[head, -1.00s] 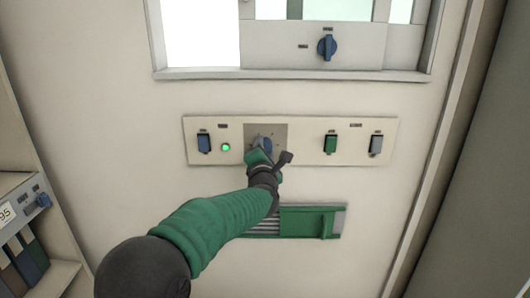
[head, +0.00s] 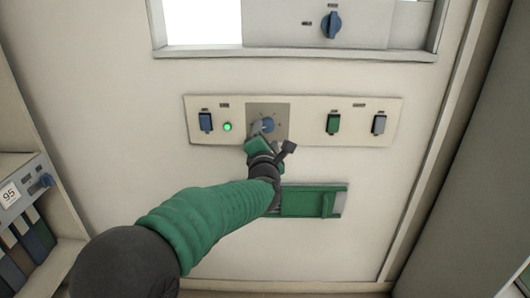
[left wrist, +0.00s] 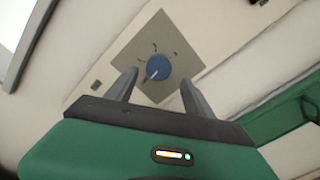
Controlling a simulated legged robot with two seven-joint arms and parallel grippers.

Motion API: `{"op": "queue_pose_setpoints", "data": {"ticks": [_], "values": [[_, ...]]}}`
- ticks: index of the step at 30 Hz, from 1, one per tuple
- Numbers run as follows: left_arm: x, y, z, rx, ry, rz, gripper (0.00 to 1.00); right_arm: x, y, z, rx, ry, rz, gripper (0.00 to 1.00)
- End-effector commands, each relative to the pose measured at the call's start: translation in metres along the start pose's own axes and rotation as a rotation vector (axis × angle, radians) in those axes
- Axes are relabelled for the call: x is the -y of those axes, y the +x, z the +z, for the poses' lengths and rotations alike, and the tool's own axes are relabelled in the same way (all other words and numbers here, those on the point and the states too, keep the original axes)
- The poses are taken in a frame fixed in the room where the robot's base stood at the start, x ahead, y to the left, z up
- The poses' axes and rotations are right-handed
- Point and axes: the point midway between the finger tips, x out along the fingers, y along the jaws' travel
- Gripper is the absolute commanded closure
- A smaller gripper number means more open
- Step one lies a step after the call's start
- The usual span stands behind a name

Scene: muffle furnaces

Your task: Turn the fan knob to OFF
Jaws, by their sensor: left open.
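The blue round knob (left wrist: 158,67) sits on a grey square plate (left wrist: 187,50) in the left wrist view, with small marks around it and a light pointer line toward its lower left. The same knob (head: 267,125) is partly hidden behind my gripper in the head view. My left gripper (left wrist: 160,88) is open, its two fingers on either side of the knob's near side. I cannot tell whether they touch it. In the head view my left gripper (head: 258,138) reaches up to the plate from below. My right gripper is not in view.
The wall panel (head: 300,116) carries a blue switch (head: 205,121), a lit green lamp (head: 227,127), a green switch (head: 332,123) and a grey-blue switch (head: 378,124). Another blue knob (head: 331,24) is above. A green-fronted vent (head: 310,201) is below. Shelves stand at left.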

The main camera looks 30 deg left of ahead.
Motion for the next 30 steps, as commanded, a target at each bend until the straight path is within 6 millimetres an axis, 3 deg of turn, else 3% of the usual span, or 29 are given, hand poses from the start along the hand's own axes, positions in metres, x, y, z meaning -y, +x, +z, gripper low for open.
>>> {"op": "queue_pose_setpoints", "data": {"ticks": [6,12,18,30], "values": [[-0.002,-0.067,0.002,0.002,0.003,-0.001,0.39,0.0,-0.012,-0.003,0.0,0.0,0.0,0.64],[0.0,-0.111,0.001,0.0,0.001,-0.003,0.39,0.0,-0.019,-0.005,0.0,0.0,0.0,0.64],[0.002,-0.125,-0.002,-0.003,0.001,-0.002,0.39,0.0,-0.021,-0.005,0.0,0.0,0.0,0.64],[0.003,-0.124,-0.002,-0.002,0.005,-0.006,0.39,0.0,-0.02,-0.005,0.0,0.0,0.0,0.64]]}}
